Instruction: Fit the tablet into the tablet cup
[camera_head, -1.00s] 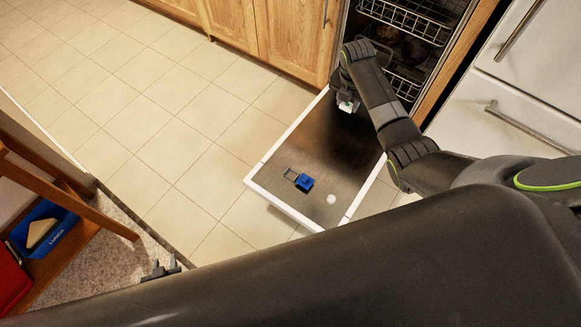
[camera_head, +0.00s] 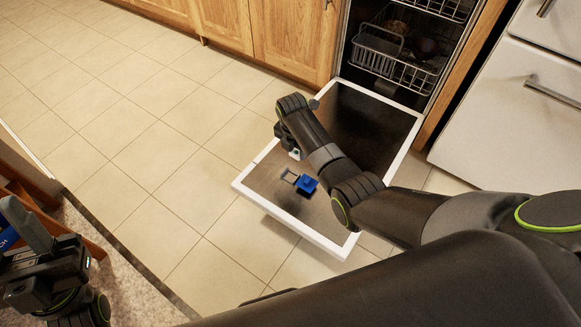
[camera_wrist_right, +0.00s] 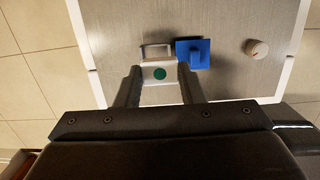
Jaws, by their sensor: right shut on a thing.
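The tablet (camera_wrist_right: 152,77), a white block with a green dot, is held between the fingertips of my right gripper (camera_wrist_right: 160,84). In the head view a bit of the white tablet (camera_head: 294,154) shows at the tip of my right gripper (camera_head: 291,150). The tablet cup, a small grey frame (camera_wrist_right: 155,49) with a blue lid (camera_wrist_right: 193,53) beside it, is on the open dishwasher door. In the wrist view the tablet lies just below the frame and partly overlaps it; its height above the door is unclear. My left gripper (camera_head: 40,245) is at the lower left, away from the door.
The dishwasher door (camera_head: 370,120) lies open and flat with a white rim. A round pale cap (camera_wrist_right: 257,49) sits right of the blue lid. Wire racks (camera_head: 420,75) are inside the dishwasher. Wooden cabinets (camera_head: 285,40) stand behind; tiled floor is clear to the left.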

